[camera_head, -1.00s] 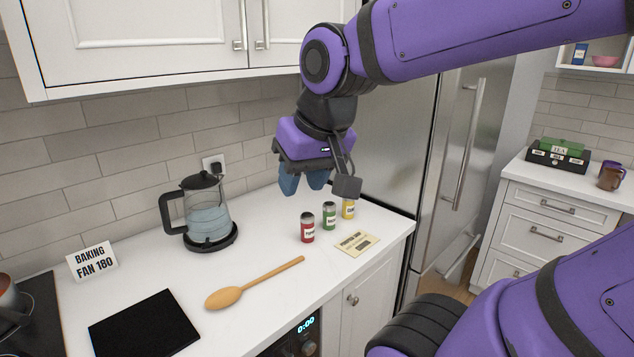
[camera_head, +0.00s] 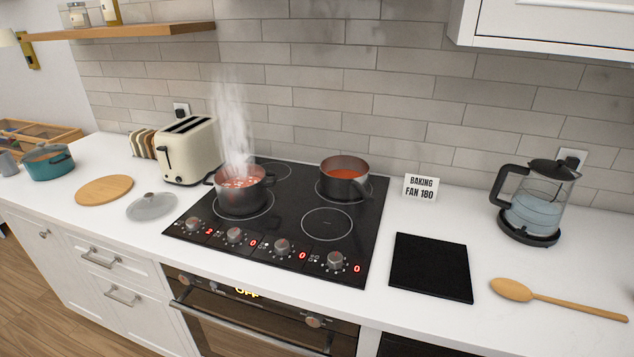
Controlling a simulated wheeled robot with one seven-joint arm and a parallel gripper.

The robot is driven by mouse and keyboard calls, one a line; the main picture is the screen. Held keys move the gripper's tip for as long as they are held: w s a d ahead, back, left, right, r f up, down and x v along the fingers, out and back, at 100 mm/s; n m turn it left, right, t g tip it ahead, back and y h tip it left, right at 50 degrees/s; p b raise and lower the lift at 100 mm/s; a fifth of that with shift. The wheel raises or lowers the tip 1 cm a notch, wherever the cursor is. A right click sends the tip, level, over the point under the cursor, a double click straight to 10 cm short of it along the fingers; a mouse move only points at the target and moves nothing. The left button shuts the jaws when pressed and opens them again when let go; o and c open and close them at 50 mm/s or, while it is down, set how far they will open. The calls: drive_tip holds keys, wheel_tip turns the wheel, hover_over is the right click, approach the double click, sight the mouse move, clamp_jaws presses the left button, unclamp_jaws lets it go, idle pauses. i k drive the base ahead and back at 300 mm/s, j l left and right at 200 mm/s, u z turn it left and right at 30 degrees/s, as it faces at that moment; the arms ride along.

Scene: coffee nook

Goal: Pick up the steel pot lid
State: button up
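The steel pot lid (camera_head: 151,207) lies flat on the white counter, left of the black cooktop, with its small knob on top. One dark pot (camera_head: 241,190) with red contents steams at the left of the cooktop. A second pot (camera_head: 344,180), also with red-orange contents, stands at the back right of the cooktop. My gripper is outside the current view.
A round wooden board (camera_head: 104,190), a cream toaster (camera_head: 188,150) and a teal pot (camera_head: 49,162) stand around the lid. The cooktop (camera_head: 320,265) borders it on the right. A kettle (camera_head: 535,212), black mat (camera_head: 431,267) and wooden spoon (camera_head: 555,299) are further right.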

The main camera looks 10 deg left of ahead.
sight(149, 206)
drive_tip(key=u, duration=1.25)
